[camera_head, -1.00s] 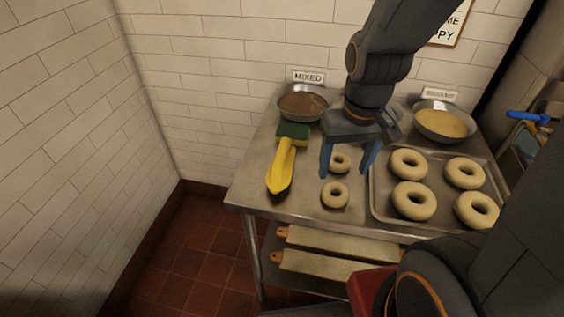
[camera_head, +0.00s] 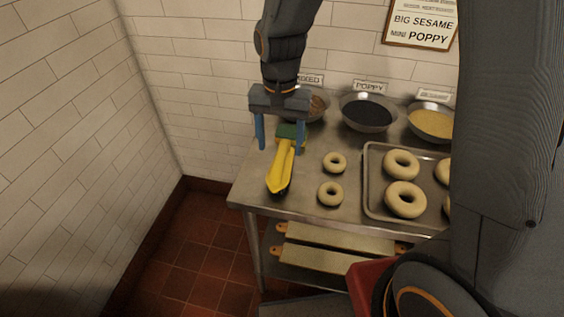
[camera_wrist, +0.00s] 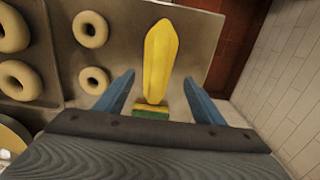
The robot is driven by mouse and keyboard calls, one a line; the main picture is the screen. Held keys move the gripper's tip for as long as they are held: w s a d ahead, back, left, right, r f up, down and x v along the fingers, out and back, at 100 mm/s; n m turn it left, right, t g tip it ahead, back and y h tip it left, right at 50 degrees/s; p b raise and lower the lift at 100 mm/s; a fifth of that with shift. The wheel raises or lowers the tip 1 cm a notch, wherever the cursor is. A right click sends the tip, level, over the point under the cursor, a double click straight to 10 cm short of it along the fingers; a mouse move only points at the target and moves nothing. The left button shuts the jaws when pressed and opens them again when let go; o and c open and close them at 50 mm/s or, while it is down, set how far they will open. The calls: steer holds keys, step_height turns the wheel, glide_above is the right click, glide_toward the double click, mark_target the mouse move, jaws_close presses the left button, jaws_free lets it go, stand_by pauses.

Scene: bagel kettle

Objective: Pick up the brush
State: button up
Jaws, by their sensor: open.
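The brush (camera_head: 281,168) has a yellow handle and a green head, and lies on the left part of the steel table with its handle toward the front edge. My gripper (camera_head: 280,147) is open above the brush, with one blue finger on each side of the green head. In the wrist view the brush (camera_wrist: 160,62) lies between the fingers of my gripper (camera_wrist: 160,88), with the green part nearest the palm. I see no contact; the exact height gap is hard to tell.
Two small bagels (camera_head: 330,193) lie right of the brush. A tray (camera_head: 372,205) of large bagels is farther right. Bowls of mixed topping (camera_head: 318,106), poppy (camera_head: 367,113) and a pale topping (camera_head: 432,123) stand along the back wall. The table's left edge is close to the brush.

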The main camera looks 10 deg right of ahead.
mark_target(282, 163)
steer(key=shift+a+f, duration=0.2)
step_height(282, 163, down, 2)
steer(key=shift+f+p, duration=0.1)
steer(key=shift+p, duration=0.2)
steer(key=f, duration=0.1)
steer(key=f+p, duration=0.1)
steer(key=f, duration=0.1)
steer(key=f+p, duration=0.1)
steer(key=shift+s+d+f, duration=0.15)
steer(key=shift+s+d, duration=0.2)
steer(key=shift+f, duration=0.5)
steer(key=shift+c, duration=0.3)
steer(key=c, duration=1.1)
steer(key=shift+r, duration=0.1)
